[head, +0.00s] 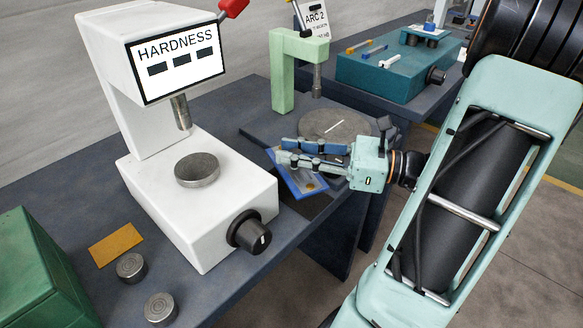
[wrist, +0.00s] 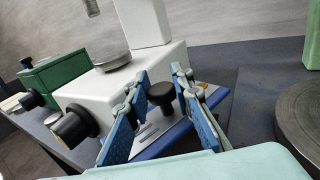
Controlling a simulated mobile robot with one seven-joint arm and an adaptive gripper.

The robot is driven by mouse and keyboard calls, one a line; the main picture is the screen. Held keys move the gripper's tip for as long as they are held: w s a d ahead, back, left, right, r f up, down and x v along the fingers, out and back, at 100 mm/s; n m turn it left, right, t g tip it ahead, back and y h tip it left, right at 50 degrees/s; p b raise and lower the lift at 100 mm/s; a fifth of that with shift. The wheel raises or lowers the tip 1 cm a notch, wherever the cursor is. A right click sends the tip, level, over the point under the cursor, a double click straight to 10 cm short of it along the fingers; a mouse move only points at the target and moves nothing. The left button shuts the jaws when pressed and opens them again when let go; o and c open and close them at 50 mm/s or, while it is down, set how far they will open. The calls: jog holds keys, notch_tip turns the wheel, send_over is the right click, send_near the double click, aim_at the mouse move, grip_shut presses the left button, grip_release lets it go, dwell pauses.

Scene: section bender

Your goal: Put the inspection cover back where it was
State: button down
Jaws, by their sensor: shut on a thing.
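The inspection cover appears to be the blue-edged pale plate (head: 312,187) just right of the white hardness tester, partly under my gripper (head: 281,152) in the head view. In the wrist view the plate (wrist: 158,142) lies beyond and below the fingers, with a round black knob (wrist: 160,94) standing up between them. My gripper (wrist: 160,78) is shut on this knob, one blue-padded finger on each side. In the head view the fingers hide the knob. I cannot tell whether the plate touches the surface below.
The white hardness tester (head: 195,224) with its black dial (head: 249,235) stands close left of the plate. A pale green stand (head: 284,78) and a round grey disc (head: 338,124) are behind the gripper. A teal box (head: 390,72) sits farther back. Metal pucks (head: 131,267) lie front left.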

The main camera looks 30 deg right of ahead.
aim_at(291, 169)
jog(key=shift+w+a+f+b, duration=0.1)
jog(key=shift+f+b, duration=0.15)
jog(key=shift+f, duration=0.65)
jog(key=shift+w+a+f+b, duration=0.1)
jog(key=shift+f+b, duration=0.1)
jog(key=shift+f, duration=0.7)
jog(key=shift+f, duration=0.4)
jog(key=c, duration=2)
grip_release()
jog(key=shift+s+d+r, duration=0.1)
jog(key=shift+d+r, duration=0.1)
jog(key=shift+r, duration=0.25)
jog(key=p+v, duration=0.2)
jog(key=v, duration=0.9)
jog(key=shift+s+d, duration=0.2)
jog(key=shift+s, duration=0.1)
jog(key=shift+d, duration=0.1)
